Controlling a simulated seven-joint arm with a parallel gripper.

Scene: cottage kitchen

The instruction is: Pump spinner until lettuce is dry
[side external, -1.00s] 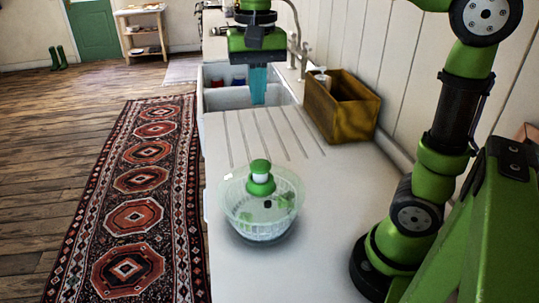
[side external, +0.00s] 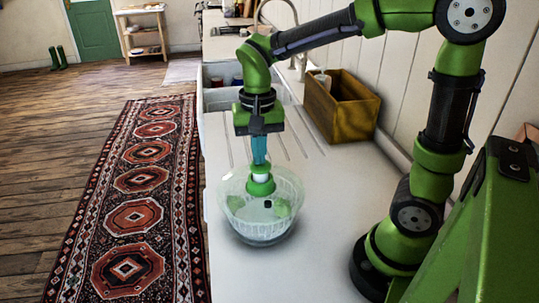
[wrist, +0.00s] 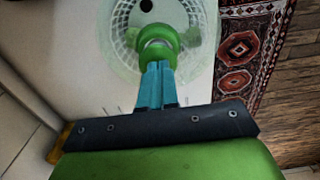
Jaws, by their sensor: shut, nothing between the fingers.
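The salad spinner (side external: 284,222) stands upright on the white counter, a clear bowl with a white basket inside. Green lettuce (side external: 282,208) shows through its wall. Its pump knob (side external: 260,185), green with a white neck, stands up from the middle of the lid. My gripper (side external: 260,161) points down with its blue fingers shut and empty, right over the knob. In the wrist view the fingertips (wrist: 158,66) overlap the green knob (wrist: 157,45); I cannot tell whether they touch it.
A wooden box (side external: 341,108) with a bottle in it stands at the back right by the wall. The sink (side external: 220,98) lies behind the spinner. The white counter (side external: 318,200) is clear right of the spinner. A patterned rug (side external: 140,180) lies on the floor at left.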

